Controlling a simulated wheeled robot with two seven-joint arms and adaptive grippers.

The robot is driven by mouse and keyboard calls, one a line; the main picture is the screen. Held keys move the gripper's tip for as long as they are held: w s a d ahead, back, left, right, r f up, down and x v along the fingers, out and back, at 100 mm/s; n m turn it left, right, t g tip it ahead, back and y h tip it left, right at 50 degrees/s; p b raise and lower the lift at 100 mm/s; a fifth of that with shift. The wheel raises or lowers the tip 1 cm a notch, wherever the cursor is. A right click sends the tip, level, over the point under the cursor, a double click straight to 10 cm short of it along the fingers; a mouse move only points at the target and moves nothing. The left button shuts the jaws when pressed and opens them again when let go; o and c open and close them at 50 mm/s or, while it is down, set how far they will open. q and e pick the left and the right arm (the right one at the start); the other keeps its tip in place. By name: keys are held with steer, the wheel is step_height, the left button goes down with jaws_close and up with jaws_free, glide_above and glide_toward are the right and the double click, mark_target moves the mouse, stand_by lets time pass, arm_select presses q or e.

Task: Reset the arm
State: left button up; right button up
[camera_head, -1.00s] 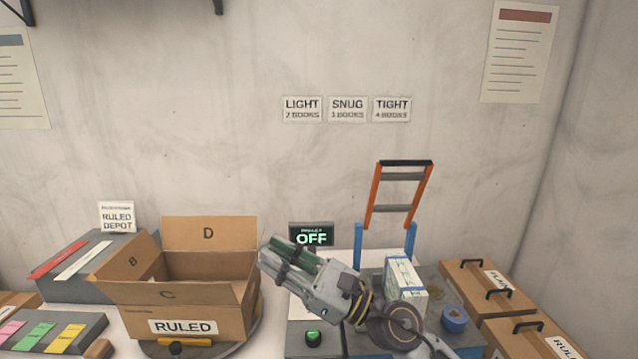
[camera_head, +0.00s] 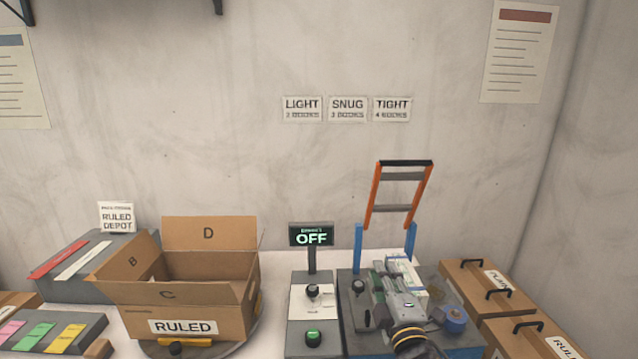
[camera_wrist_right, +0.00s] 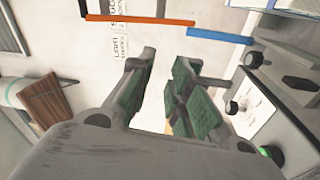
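My right gripper (camera_head: 380,276) is over the blue-and-grey machine base on the right side of the table, in front of the orange-and-blue upright frame (camera_head: 397,195). In the right wrist view the right gripper (camera_wrist_right: 160,85) has its two green-padded fingers apart, with nothing between them. In the head view a white-and-green bundle (camera_head: 407,272) lies just behind and to the right of this gripper, partly hidden by it. My left gripper shows in neither view.
An open cardboard box labelled RULED (camera_head: 185,328) stands left of centre. A control panel (camera_head: 300,325) with knobs and a screen reading OFF (camera_head: 311,236) is in the middle. Lidded boxes (camera_head: 488,285) and blue tape (camera_head: 454,318) are at the right.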

steer(key=s+d+f+m+g+h, duration=0.1)
steer(key=s+d+f+m+g, duration=0.3)
steer(key=f, duration=0.4)
steer(key=s+d+f+m+g, duration=0.1)
steer(key=s+f+m+g, duration=0.3)
steer(key=s+f, duration=0.3)
steer(key=s+d+f+m+g+h, duration=0.1)
steer(key=s+d+f+m+g, duration=0.25)
steer(key=f, duration=0.55)
steer(key=s+f+m+g, duration=0.3)
steer(key=s+f+g, duration=0.1)
steer(key=s, duration=0.5)
step_height(320, 180, down, 33)
steer(key=s+g, duration=0.2)
steer(key=s, duration=0.1)
steer(key=s+d+f, duration=0.3)
steer(key=s+f, duration=1.7)
steer(key=s, duration=0.2)
steer(key=shift+f+g+y, duration=0.2)
steer(key=shift+g+y, duration=0.1)
steer(key=shift+g, duration=0.05)
